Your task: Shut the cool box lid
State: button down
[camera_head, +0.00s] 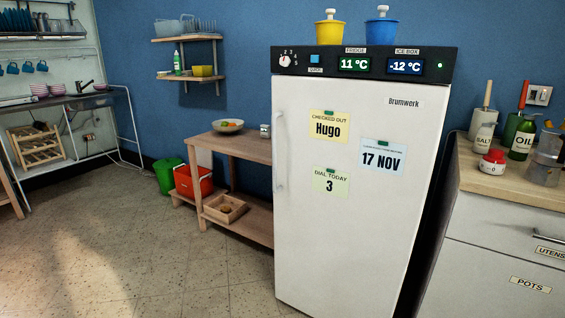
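A small red box (195,183), which may be the cool box, stands low beside the left end of the wooden bench (236,146). It is far off and small in the view, and I cannot tell whether its lid is open or shut. My gripper is not in view.
A white fridge (300,230) stands shut in the middle foreground. A green bin (168,176) is left of the red box. A wooden tray (224,209) sits on the bench's lower shelf. A counter (500,225) is at right. The tiled floor (120,240) at left is clear.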

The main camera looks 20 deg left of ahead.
aim_at(204, 157)
jog(key=u, duration=1.55)
jog(key=i+j+u, duration=0.1)
jog(key=i+u, duration=0.25)
jog(key=i, duration=0.5)
jog(key=i+u, duration=0.1)
jog(key=i, duration=1.7)
jog(key=i+z, duration=0.1)
jog(key=i, duration=0.8)
jog(key=i+j+z, duration=0.15)
jog(key=i, duration=0.75)
jog(key=i+j+z, duration=0.2)
jog(key=i, duration=0.25)
jog(key=i+j+z, duration=0.2)
jog(key=i, duration=0.25)
